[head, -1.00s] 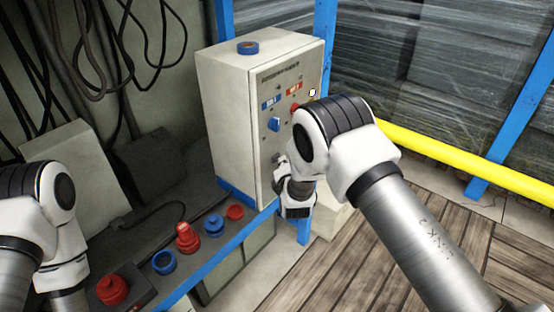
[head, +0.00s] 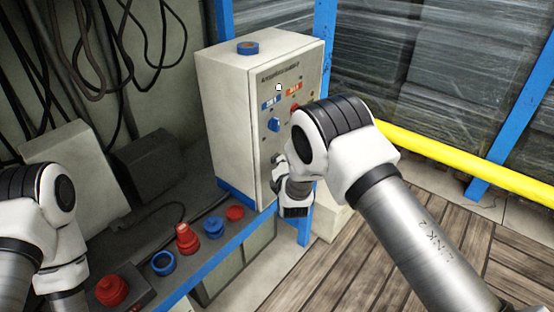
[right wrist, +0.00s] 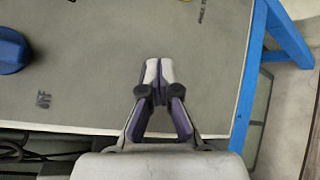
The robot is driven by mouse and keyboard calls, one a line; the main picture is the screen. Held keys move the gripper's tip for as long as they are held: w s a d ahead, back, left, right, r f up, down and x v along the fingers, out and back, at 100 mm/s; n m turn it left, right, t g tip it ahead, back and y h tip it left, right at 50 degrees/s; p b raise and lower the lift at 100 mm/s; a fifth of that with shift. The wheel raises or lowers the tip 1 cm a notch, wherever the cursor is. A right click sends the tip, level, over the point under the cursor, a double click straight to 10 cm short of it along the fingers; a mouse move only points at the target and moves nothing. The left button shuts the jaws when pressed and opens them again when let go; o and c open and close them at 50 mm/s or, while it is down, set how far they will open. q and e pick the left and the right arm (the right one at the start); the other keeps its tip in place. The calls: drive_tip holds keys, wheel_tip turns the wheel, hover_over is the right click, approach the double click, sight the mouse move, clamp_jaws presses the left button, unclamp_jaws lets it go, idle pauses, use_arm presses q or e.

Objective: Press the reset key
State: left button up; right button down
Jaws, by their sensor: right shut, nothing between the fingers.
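A pale grey control cabinet (head: 232,125) stands on the bench. Its front panel carries a blue knob (head: 274,125), a red button (head: 295,107) and blue and orange labels. No reset key can be told apart by its lettering; my right arm hides part of the panel. My right gripper (right wrist: 160,66) is shut and empty in front of the panel's lower part. In the right wrist view the blue knob (right wrist: 12,50) is left of the fingertips, above an OFF mark. Whether the tips touch the panel I cannot tell. My left gripper is out of view.
A blue ring (head: 248,48) lies on the cabinet. Red and blue parts, including a red piece (head: 187,240), stand along the bench front. A yellow rail (head: 450,160) and blue posts are at the right. Cables hang at the back left. Wooden floor is clear at the right.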

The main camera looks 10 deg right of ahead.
drive_tip(key=shift+s+d, duration=0.45)
drive_tip(key=shift+s, duration=0.15)
drive_tip(key=s+d, duration=0.1)
drive_tip(key=s, duration=0.1)
drive_tip(key=s+d+p, duration=0.1)
drive_tip(key=s+d, duration=0.1)
idle(0.3)
idle(0.6)
